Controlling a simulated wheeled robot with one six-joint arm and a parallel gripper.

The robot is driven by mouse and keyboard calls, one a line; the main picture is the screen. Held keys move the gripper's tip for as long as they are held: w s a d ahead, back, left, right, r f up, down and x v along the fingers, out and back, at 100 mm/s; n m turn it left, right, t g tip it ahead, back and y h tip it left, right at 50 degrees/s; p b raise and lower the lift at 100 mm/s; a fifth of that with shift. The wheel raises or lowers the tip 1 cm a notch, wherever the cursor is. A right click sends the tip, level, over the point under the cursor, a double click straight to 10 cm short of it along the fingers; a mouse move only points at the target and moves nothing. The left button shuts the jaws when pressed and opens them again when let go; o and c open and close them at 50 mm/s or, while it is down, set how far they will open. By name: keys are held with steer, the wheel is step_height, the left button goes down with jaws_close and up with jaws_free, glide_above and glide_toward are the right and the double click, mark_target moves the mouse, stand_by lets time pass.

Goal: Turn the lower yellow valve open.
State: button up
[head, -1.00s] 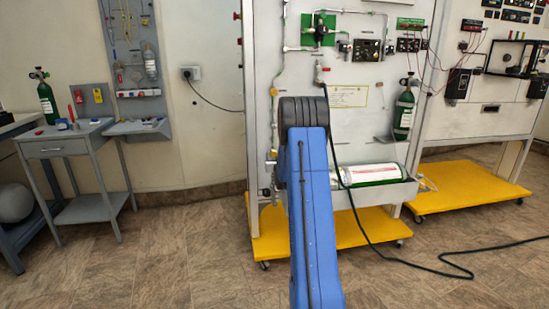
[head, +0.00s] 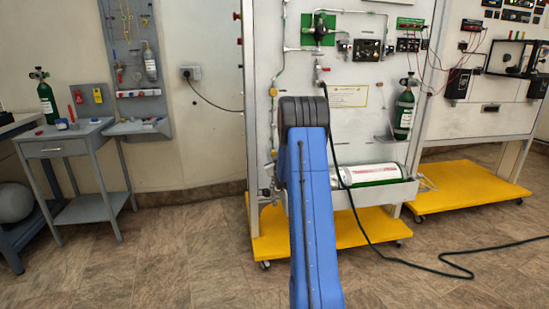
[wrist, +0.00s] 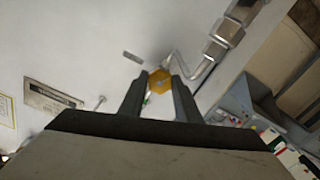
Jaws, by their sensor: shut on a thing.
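In the wrist view, a yellow valve knob (wrist: 159,81) sits between the two fingers of my gripper (wrist: 158,87), which is shut on it. A bent metal pipe with a hex fitting (wrist: 229,30) runs beside the knob. In the head view, one yellow valve (head: 273,92) shows on the left pipe of the white panel, above my blue arm's dark joint. A small yellowish fitting (head: 273,154) shows lower on that pipe, beside the arm. My gripper is hidden behind my arm in the head view.
The white panel (head: 350,125) stands on a yellow wheeled base (head: 365,232). A green and white cylinder (head: 372,174) lies in its lower tray. A black cable (head: 375,252) runs across the floor. A grey side table (head: 68,147) stands at left, with open floor between.

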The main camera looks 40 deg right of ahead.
steer(key=shift+n, duration=0.8)
steer(key=o, duration=1.1)
steer(key=shift+c, duration=0.2)
steer(key=v, duration=1.7)
steer(key=shift+s+a, duration=0.15)
steer(key=shift+a, duration=0.05)
